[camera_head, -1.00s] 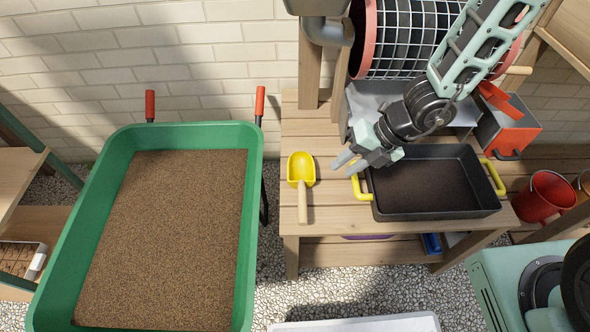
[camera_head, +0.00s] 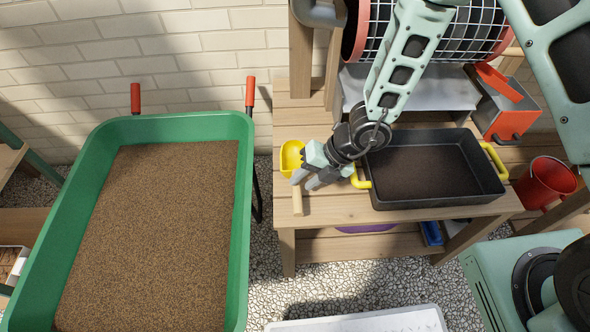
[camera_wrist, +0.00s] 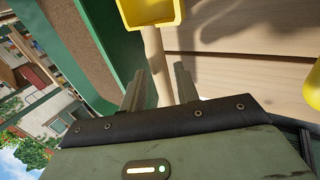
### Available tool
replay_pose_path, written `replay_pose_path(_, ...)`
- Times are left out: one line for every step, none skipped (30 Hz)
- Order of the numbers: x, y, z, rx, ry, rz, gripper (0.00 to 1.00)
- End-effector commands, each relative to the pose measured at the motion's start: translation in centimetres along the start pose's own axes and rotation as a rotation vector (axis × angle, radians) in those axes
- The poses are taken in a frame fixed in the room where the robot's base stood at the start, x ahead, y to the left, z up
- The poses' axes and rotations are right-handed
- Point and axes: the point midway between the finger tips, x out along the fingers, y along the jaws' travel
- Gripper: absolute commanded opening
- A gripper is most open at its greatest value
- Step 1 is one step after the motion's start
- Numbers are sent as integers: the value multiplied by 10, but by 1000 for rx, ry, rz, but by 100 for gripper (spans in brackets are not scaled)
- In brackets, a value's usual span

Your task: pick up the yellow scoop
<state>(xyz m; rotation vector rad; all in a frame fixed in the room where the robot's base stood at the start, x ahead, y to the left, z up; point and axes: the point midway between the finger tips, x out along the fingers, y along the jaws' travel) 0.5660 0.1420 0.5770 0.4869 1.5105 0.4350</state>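The yellow scoop (camera_head: 291,156) lies on the wooden bench, its yellow head away from me and its pale wooden handle (camera_head: 298,202) toward the front edge. My gripper (camera_head: 305,182) is over the scoop and hides part of its handle in the head view. In the wrist view, the scoop's yellow head (camera_wrist: 150,12) shows at the top edge. The handle (camera_wrist: 154,52) runs down from it between my two fingers (camera_wrist: 159,76). The fingers are apart, with visible gaps beside the handle. I cannot tell exactly how high they are above the bench.
A black tray (camera_head: 484,193) with dark soil and yellow handles stands right of the scoop on the bench (camera_head: 370,215). A green wheelbarrow (camera_head: 240,215) full of brown gravel is to the left. A red bucket (camera_head: 545,183) and a mesh drum (camera_head: 440,32) are on the right.

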Motion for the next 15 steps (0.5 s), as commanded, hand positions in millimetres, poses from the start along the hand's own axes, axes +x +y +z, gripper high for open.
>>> replay_pose_path(10, 0, 0, -1, 3, 0, 31)
replay_pose_path(15, 0, 0, -1, 3, -1, 31)
replay_pose_path(21, 0, 1, -1, 2, -1, 31)
replay_pose_path(26, 0, 1, -1, 3, -1, 31)
replay_pose_path(30, 0, 1, -1, 3, -1, 31)
replay_pose_path(35, 0, 1, -1, 2, -1, 31)
replay_pose_path(38, 0, 1, 0, 1, -1, 31)
replay_pose_path(39, 0, 1, 0, 1, -1, 31)
replay_pose_path(40, 1, 1, 0, 0, -1, 31)
replay_pose_path(40, 1, 2, 0, 0, -1, 31)
replay_pose_path(40, 1, 2, 0, 0, -1, 31)
replay_pose_path(40, 1, 2, 0, 0, 0, 31)
replay_pose_path(40, 1, 2, 0, 0, 0, 31)
replay_pose_path(40, 1, 2, 0, 0, 0, 31)
replay_pose_path(39, 1, 2, 0, 0, 0, 25)
